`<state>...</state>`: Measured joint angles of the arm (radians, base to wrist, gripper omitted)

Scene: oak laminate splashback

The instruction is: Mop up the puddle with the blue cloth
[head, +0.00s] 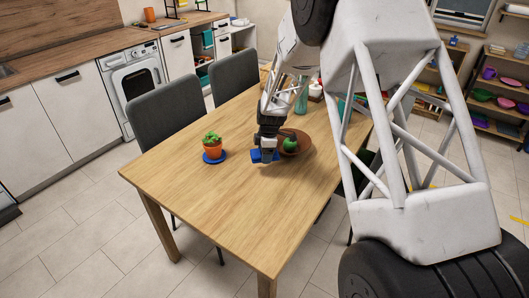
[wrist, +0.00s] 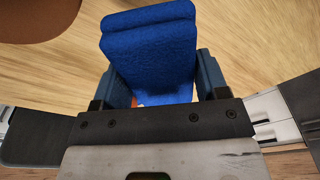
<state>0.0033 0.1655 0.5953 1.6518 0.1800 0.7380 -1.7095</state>
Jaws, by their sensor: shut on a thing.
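The blue cloth (head: 261,155) is a thick folded block, held at the end of my arm over the wooden table (head: 215,190). In the wrist view the blue cloth (wrist: 150,55) fills the space between the two fingers of my gripper (wrist: 160,85). My gripper (head: 266,145) is shut on it in the head view, just left of a brown bowl. I cannot tell whether the cloth touches the tabletop. I cannot make out a puddle in either view.
A brown bowl (head: 302,146) with a green item stands right beside the gripper. A potted plant (head: 212,148) on a blue saucer is to the left. A teal vase (head: 301,100) stands farther back. The near part of the table is clear. Dark chairs (head: 165,112) line the left side.

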